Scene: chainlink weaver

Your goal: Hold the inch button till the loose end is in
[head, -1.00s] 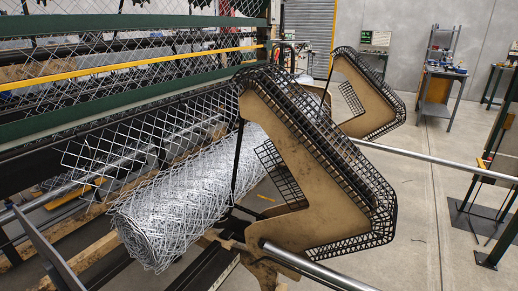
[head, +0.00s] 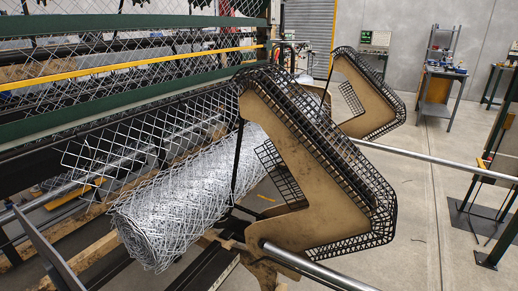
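A roll of silver chainlink mesh (head: 185,205) lies on the machine's take-up frame, its round end toward me. A flat sheet of mesh (head: 110,150) hangs above and behind it, with a ragged edge at its left. I cannot tell which part is the loose end. Neither of my grippers shows in the head view. I cannot make out an inch button; small panels with coloured spots (head: 375,40) stand far back.
Tan angled side plates with black mesh guards (head: 310,165) stand right of the roll. A steel bar (head: 430,160) runs across to the right. A bench (head: 442,75) stands at the back. Concrete floor (head: 430,220) is open between guards and right-hand machine.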

